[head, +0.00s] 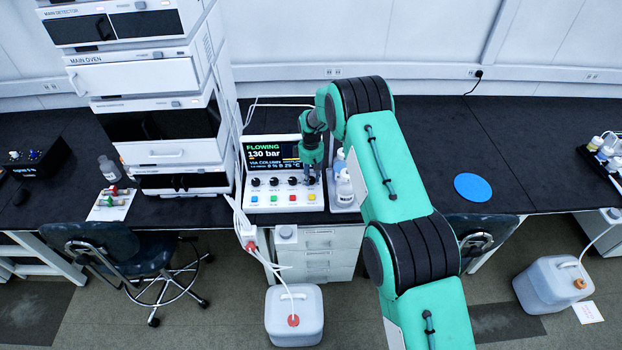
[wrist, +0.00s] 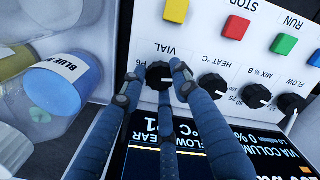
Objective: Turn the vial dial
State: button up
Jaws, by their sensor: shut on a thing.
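The vial dial (wrist: 159,75) is a small black knob under the label VIAL on the white control panel (head: 285,198). It is the end knob of a row, beside the HEAT dial (wrist: 213,86). My gripper (wrist: 156,82) has its blue-grey fingers around the vial dial and is shut on it. A small white mark shows on the knob. In the head view my gripper (head: 312,172) is at the right end of the knob row and largely hides this dial. The panel's screen (head: 270,152) reads FLOWING and 130 bar.
The yellow button (wrist: 176,10) is near the vial dial. An instrument stack (head: 165,150) stands left. The bench right of my arm is largely clear.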

aim_at(311, 179)
jog(key=shift+w+r, duration=0.1)
jog(key=o, duration=1.2)
jog(key=shift+c, duration=0.2)
notch_tip(311, 179, up, 12)
dwell(0.5)
